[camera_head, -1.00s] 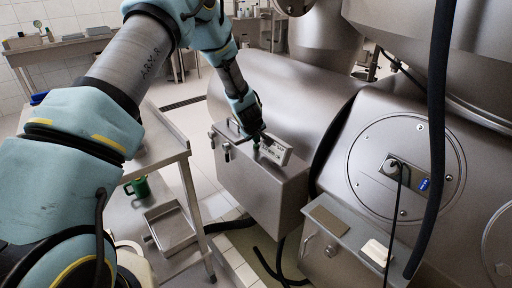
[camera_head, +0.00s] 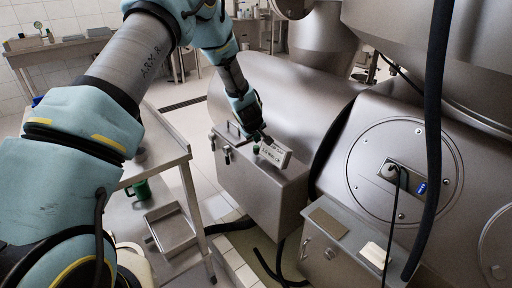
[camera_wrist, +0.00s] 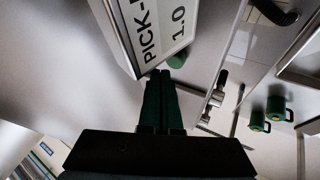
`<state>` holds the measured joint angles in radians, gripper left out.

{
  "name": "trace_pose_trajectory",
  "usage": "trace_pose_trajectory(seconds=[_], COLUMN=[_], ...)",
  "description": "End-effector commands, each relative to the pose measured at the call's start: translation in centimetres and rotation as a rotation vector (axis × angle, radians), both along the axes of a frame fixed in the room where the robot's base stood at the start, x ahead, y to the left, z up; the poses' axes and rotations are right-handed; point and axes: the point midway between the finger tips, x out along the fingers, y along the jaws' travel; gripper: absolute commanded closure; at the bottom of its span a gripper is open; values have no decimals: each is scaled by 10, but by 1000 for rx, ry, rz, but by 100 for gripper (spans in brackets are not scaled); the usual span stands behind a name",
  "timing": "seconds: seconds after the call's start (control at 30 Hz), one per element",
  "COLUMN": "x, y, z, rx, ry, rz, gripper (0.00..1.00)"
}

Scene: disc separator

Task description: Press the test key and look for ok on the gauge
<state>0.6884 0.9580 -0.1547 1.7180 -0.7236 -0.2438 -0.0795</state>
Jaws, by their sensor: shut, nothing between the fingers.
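A pale box with dark lettering (camera_head: 275,154), which may be the gauge, stands on top of a steel cabinet (camera_head: 262,190). In the wrist view its labelled face (camera_wrist: 160,25) reads "PICK-" and "1.0", partly cut off. No "ok" is readable in either view. My gripper (camera_head: 268,140) is shut and empty, just above and behind the box. In the wrist view its dark green fingers (camera_wrist: 160,78) are together, with their tips close to the box's lower edge; contact cannot be told. A small green round part (camera_wrist: 177,60) shows just beyond the tips. I cannot tell whether it is the test key.
A large steel drum (camera_head: 290,80) stands behind the cabinet, and a round-covered machine (camera_head: 400,165) to the right. A black hose (camera_head: 432,130) hangs in front. On the left are a bench with a green mug (camera_head: 140,189) and a steel tray (camera_head: 170,229). The wrist view shows two green mugs (camera_wrist: 256,121).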

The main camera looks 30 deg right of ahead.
Motion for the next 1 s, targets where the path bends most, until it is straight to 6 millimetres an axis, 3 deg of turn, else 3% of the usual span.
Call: trace_pose_trajectory(seconds=[0.43, 1.0], x=[0, 0], y=[0, 0], z=[7, 61], rx=[0, 0], ry=[-1, -1], rz=[0, 0], gripper=[100, 100])
